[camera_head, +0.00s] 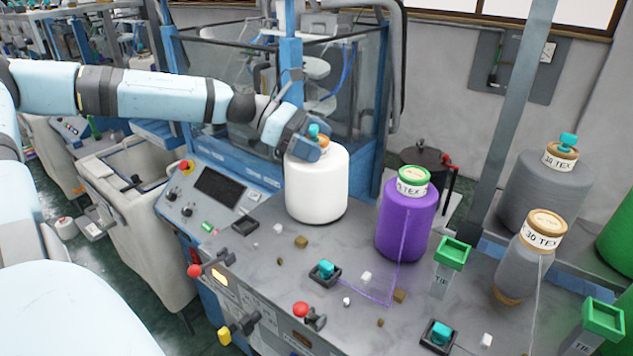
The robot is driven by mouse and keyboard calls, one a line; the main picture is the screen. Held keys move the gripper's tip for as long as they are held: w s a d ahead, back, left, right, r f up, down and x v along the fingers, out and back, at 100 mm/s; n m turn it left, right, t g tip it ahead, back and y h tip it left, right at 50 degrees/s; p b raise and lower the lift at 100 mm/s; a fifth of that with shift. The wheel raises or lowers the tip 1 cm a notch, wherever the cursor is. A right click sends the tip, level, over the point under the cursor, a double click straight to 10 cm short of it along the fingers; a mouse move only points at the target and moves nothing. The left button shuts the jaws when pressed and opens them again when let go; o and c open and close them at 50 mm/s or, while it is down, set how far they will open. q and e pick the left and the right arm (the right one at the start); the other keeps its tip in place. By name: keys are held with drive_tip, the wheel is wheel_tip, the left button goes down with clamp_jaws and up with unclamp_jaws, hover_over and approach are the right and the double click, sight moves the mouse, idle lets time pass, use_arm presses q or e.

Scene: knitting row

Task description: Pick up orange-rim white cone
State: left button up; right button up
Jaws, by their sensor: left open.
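The white cone (316,188) with an orange rim at its top stands upright on the grey machine table (330,262), left of the purple cone. My left gripper (312,148) is at the top of the white cone, over its rim. It is open, and the cone still stands on the table. The gripper hides part of the rim, and I cannot tell whether the fingers touch it. A small teal piece (313,131) shows at the cone's top beside the gripper. My right gripper is not in view.
A purple cone (405,222) with a green rim stands close right. Grey cones (524,262) and a green cone (620,238) stand further right. Green-topped posts (452,253), small dark trays (324,274) and loose bits lie in front. A glass-sided blue frame (372,95) rises behind.

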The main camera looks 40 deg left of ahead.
use_arm(q)
clamp_jaws()
idle(0.4)
drive_tip(key=shift+r, duration=0.15)
wheel_tip(320, 180, up, 20)
drive_tip(key=b, duration=0.3)
idle(0.4)
